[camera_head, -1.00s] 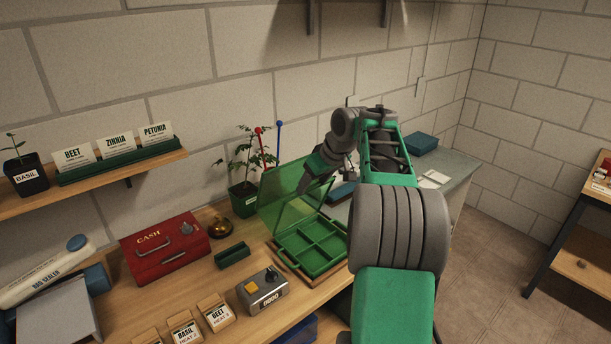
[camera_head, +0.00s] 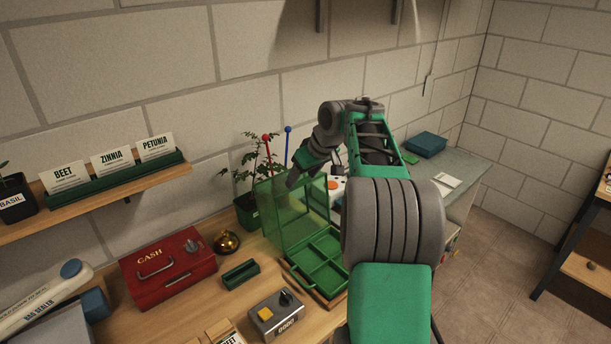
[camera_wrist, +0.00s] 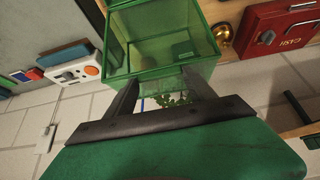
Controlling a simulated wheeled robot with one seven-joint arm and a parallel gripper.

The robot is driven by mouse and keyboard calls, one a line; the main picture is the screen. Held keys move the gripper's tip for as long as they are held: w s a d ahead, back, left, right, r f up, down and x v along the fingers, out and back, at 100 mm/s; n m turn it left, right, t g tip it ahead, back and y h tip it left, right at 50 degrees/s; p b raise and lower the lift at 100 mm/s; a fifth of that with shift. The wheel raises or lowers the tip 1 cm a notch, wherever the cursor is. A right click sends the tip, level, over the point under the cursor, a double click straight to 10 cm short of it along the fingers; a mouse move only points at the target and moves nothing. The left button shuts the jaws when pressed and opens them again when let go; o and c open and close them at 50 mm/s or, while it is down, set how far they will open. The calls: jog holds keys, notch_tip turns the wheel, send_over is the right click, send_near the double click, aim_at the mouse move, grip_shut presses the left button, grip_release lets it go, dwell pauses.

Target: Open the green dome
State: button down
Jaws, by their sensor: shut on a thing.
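The green dome (camera_head: 302,212) is a clear green cover, tilted up and back on its far side above a green tray (camera_head: 318,262) with several compartments. The tray sits in a wooden frame on the bench. My gripper (camera_head: 292,181) is at the raised upper edge of the dome. In the wrist view the dome (camera_wrist: 160,50) fills the upper middle, and my gripper (camera_wrist: 160,90) reaches its near edge with a finger at each side. It is shut on the dome's edge; the exact contact is partly hidden.
A tomato plant (camera_head: 247,180) with red and blue stakes stands behind the dome. A red cash box (camera_head: 168,268), a brass bell (camera_head: 227,243), a small green holder (camera_head: 240,274) and a grey device with a yellow button (camera_head: 276,312) stand to the left and front.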

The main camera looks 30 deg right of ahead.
jog(key=shift+w+a+r, duration=0.1)
jog(key=shift+a+r, duration=0.05)
jog(key=shift+a, duration=0.05)
jog(key=c, duration=0.5)
grip_release()
jog(key=shift+o, duration=0.9)
jog(key=v, duration=0.7)
jog(key=shift+s+r, duration=0.25)
jog(key=shift+s, duration=0.05)
jog(key=shift+d, duration=0.1)
